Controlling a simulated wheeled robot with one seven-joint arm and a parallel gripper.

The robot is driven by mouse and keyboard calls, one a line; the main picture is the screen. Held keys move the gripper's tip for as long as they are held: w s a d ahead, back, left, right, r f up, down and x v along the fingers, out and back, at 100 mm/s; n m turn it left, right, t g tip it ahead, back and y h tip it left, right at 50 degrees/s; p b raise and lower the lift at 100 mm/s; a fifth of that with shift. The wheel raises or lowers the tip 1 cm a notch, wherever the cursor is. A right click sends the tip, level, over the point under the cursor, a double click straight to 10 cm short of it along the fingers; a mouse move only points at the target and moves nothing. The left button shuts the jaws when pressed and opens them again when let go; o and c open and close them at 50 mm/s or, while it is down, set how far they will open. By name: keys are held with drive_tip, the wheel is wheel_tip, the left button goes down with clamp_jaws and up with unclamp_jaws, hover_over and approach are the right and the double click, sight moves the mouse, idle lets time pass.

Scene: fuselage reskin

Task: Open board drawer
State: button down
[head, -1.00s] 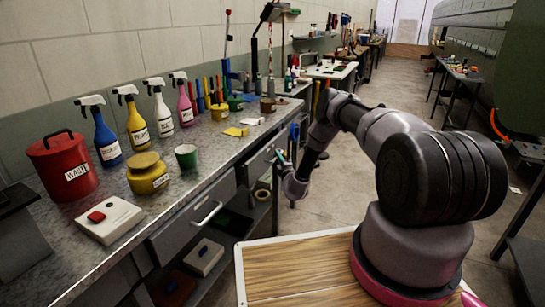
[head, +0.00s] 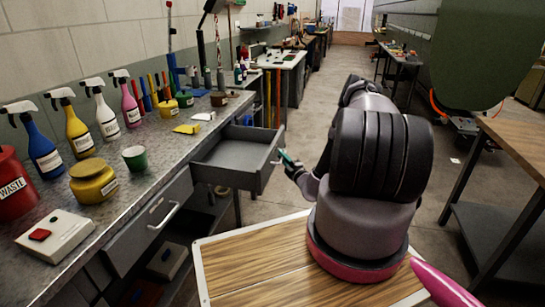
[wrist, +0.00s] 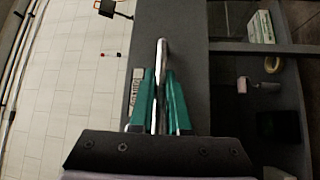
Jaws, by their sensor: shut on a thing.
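The open grey drawer (head: 238,157) stands out from under the workbench in the head view, its inside looking empty. My gripper (head: 287,160) is at the drawer's front face, with a green finger showing. In the wrist view my gripper (wrist: 160,100) has its two green fingers closed on the drawer's metal bar handle (wrist: 161,58). The dark grey drawer front (wrist: 187,40) lies behind the handle. A small label (wrist: 137,88) sits beside the handle, partly hidden by a finger and too small to read surely.
A second drawer (head: 148,222) nearer me is shut. The workbench top (head: 115,190) carries spray bottles, a yellow pot (head: 93,181), a green cup (head: 136,158) and a red waste bin (head: 14,185). A wooden-topped table (head: 525,140) stands at right.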

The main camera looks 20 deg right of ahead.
drive_tip(key=shift+s+d, duration=0.2)
drive_tip(key=shift+d, duration=0.1)
drive_tip(key=c, duration=0.9)
unclamp_jaws()
drive_tip(key=shift+s, duration=0.1)
drive_tip(key=s, duration=0.3)
drive_tip(key=s+d+f, duration=0.1)
drive_tip(key=s, duration=0.6)
drive_tip(key=shift+s+d+f, duration=0.2)
drive_tip(key=shift+d+f, duration=0.05)
drive_tip(key=shift+d, duration=0.05)
drive_tip(key=shift+r, duration=0.1)
